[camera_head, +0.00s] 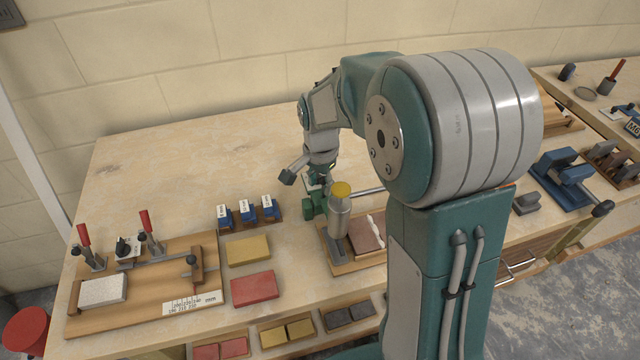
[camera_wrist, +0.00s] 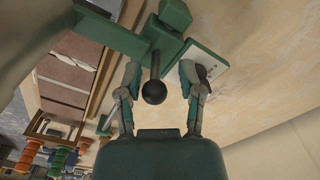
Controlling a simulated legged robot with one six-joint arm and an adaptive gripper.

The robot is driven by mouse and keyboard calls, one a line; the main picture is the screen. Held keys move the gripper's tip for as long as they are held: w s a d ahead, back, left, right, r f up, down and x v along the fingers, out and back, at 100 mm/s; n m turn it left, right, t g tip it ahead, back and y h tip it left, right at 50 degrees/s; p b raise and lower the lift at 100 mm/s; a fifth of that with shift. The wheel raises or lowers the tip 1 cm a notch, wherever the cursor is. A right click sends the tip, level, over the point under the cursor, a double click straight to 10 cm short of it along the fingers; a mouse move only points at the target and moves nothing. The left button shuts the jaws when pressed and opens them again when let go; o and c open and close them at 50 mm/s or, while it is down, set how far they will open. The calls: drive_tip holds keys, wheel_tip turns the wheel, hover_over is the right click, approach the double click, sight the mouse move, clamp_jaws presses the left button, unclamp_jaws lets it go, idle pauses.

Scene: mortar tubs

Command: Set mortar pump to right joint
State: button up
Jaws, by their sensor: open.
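A green fixture (camera_head: 309,209) stands on the bench beside a grey cylinder with a yellow top (camera_head: 339,220). I take these as parts of the mortar pump, but cannot tell for sure. In the wrist view, the green fixture (camera_wrist: 168,48) carries a short dark rod ending in a black ball knob (camera_wrist: 154,92). My gripper (camera_wrist: 159,76) is open, with one finger on each side of the rod and knob; contact is not visible. In the head view my gripper (camera_head: 318,182) is small and partly hidden. A brown brick (camera_head: 367,234) with a white mortar strip lies beside the cylinder.
Left is a wooden board (camera_head: 145,312) with clamps and a pale block (camera_head: 103,291). Small blue boxes (camera_head: 247,213), a yellow brick (camera_head: 249,250) and a red brick (camera_head: 254,288) lie between. A blue vise-like tool (camera_head: 563,178) is right. The back left bench is clear.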

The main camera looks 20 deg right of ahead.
drive_tip(key=shift+d+f, duration=0.4)
drive_tip(key=shift+d, duration=0.15)
drive_tip(key=shift+a, duration=0.2)
clamp_jaws()
drive_tip(key=shift+d, duration=0.1)
drive_tip(key=d, duration=2.2)
drive_tip(key=shift+d+r, duration=0.15)
drive_tip(key=shift+d, duration=0.2)
unclamp_jaws()
drive_tip(key=shift+a, duration=0.1)
